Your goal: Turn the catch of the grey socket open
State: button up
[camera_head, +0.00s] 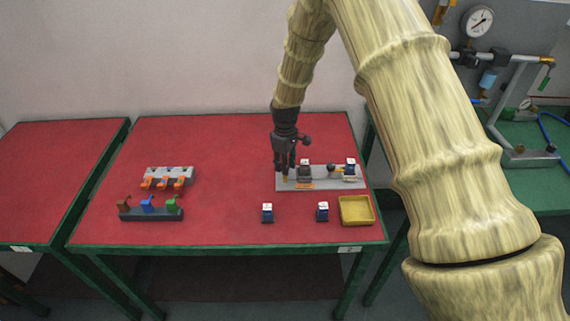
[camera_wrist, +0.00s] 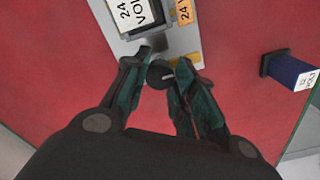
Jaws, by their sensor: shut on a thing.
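The grey plate (camera_head: 322,183) lies at the right of the red table. The grey socket (camera_head: 305,172) is on its left part, with a white-topped block in it. The wrist view shows this block (camera_wrist: 138,12), labelled "24 VOLT", framed by the socket. The catch is a dark round knob (camera_wrist: 160,74) with a light mark, beside the socket. My gripper (camera_head: 286,177) is at the plate's left end. In the wrist view, its fingertips (camera_wrist: 161,70) are shut on the catch, one on each side. The fingers partly hide the catch.
A second socket with a blue block (camera_head: 350,168) and a dark knob (camera_head: 331,168) are on the plate's right. Two blue blocks (camera_head: 267,212) (camera_head: 322,211) and a yellow tray (camera_head: 357,211) stand in front. Orange-lever (camera_head: 168,175) and coloured-switch (camera_head: 150,214) racks stand left.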

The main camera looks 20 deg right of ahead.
dwell(0.4)
jog(key=o, duration=1)
jog(key=shift+o, duration=0.2)
jog(key=shift+r, duration=0.15)
notch_tip(320, 180, up, 12)
